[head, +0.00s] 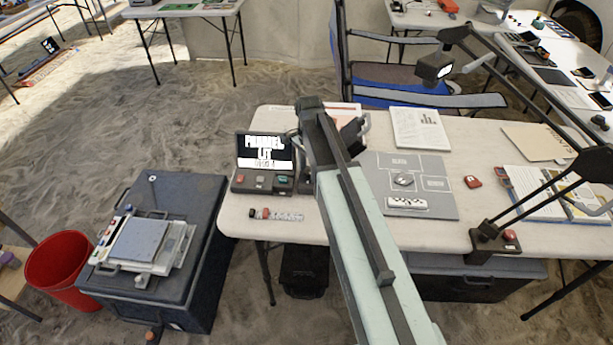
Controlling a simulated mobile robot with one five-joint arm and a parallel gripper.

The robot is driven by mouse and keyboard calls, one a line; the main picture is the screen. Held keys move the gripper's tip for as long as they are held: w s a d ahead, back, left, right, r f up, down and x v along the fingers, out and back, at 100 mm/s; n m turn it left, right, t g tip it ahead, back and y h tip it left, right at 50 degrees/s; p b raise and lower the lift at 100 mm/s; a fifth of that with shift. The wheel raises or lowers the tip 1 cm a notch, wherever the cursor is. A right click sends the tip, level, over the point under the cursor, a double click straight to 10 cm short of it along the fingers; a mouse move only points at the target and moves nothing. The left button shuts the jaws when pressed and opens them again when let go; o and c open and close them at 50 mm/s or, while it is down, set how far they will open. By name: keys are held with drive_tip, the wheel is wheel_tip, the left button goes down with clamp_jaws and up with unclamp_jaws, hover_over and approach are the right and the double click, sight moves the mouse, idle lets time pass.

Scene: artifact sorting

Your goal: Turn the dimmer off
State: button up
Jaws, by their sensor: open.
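No control in view is clearly marked as the dimmer. A dark console (264,162) stands on the white table left of my arm, its lit screen reading roughly "PANEL LIT", with red, pale and green buttons along its front. A jointed black desk lamp (545,190) stands at the right, with a red knob (510,236) on its base and a bright lamp head (435,68). My gripper (352,128) is open, above the table just right of the console and partly hidden behind my arm. It appears empty and apart from the console and lamp.
A small red object (472,182) and open book (545,207) lie farther right. A blue chair (385,82) stands behind. A dark case (165,290) and red bin (65,272) stand left.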

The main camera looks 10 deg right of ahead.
drive_tip(key=shift+a, duration=0.1)
clamp_jaws()
